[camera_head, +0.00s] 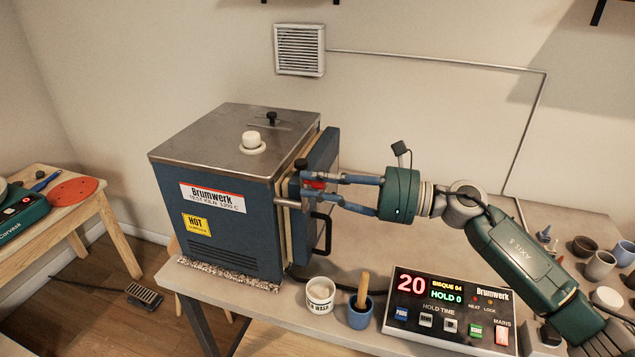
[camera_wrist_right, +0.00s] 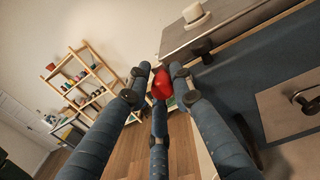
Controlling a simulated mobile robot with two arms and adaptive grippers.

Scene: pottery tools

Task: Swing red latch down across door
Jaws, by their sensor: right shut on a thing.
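The blue kiln (camera_head: 232,245) stands on the table with its door (camera_head: 322,155) on its right side, lying against the body. The red latch (camera_head: 314,184) sits at the front edge of the door. My right gripper (camera_head: 300,186) comes in from the right with its fingers around the latch, shut on it. In the right wrist view the latch's red rounded end (camera_wrist_right: 162,83) lies between the fingertips. The fingers hide much of the latch, so its angle is hard to tell. My left gripper is in neither view.
A dark door handle (camera_head: 326,232) sits below my fingers. A white cup (camera_head: 320,296), a blue pot (camera_head: 360,312) with a wooden tool, and a control box (camera_head: 447,315) reading 20 stand in front. Small bowls (camera_head: 585,246) stand at the right. A vent (camera_head: 300,50) is on the wall.

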